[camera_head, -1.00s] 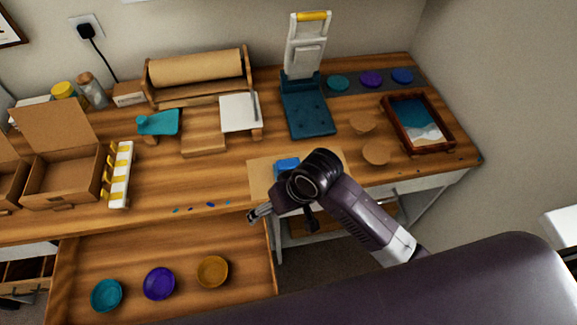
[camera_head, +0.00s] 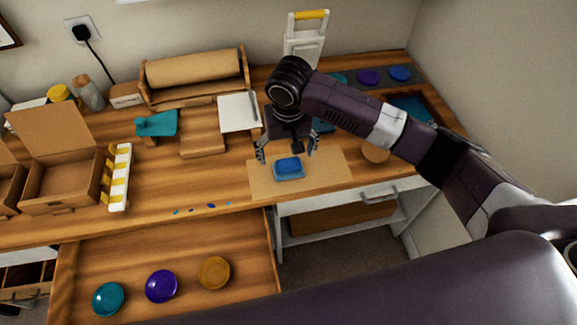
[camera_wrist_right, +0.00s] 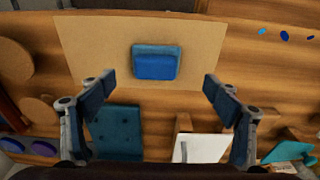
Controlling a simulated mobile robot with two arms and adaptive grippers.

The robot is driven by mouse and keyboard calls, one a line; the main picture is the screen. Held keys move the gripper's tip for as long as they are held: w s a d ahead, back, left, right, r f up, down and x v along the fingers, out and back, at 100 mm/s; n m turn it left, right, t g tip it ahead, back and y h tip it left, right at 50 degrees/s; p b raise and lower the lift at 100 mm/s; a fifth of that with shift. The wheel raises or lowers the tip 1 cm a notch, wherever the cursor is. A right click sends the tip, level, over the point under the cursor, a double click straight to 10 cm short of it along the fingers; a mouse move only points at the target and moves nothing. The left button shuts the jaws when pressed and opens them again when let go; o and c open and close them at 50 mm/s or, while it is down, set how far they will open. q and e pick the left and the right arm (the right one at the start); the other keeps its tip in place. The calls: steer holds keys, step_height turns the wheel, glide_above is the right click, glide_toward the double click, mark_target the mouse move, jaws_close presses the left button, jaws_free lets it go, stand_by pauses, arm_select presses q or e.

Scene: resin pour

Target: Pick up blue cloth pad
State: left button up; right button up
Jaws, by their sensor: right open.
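The blue cloth pad (camera_head: 289,167) lies on a tan sheet (camera_head: 330,165) near the table's front edge. A lighter blue rim shows along its lower side. My right gripper (camera_head: 287,158) hangs just above and behind the pad, its fingers spread wide to either side. In the right wrist view the pad (camera_wrist_right: 156,62) lies beyond the open fingertips (camera_wrist_right: 157,85), centred between them and untouched. My left gripper is not in view.
An open drawer (camera_head: 205,297) at the front left holds teal, purple and amber dishes. Blue resin drops (camera_head: 210,206) lie left of the sheet. Cardboard boxes (camera_head: 60,180) and a yellow-and-white rack (camera_head: 120,178) stand further left.

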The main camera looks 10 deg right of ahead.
mark_target(289, 162)
steer(key=f, duration=0.2)
steer(key=f+p, duration=0.1)
steer(key=f, duration=0.1)
steer(key=w+f, duration=0.1)
steer(key=f, duration=0.2)
steer(key=shift+d, duration=0.4)
steer(key=shift+c, duration=0.4)
steer(key=c, duration=1.3)
steer(key=shift+o, duration=0.2)
steer(key=shift+r, duration=0.1)
steer(key=shift+c, duration=0.2)
step_height(289, 162, up, 20)
steer(key=b, duration=0.2)
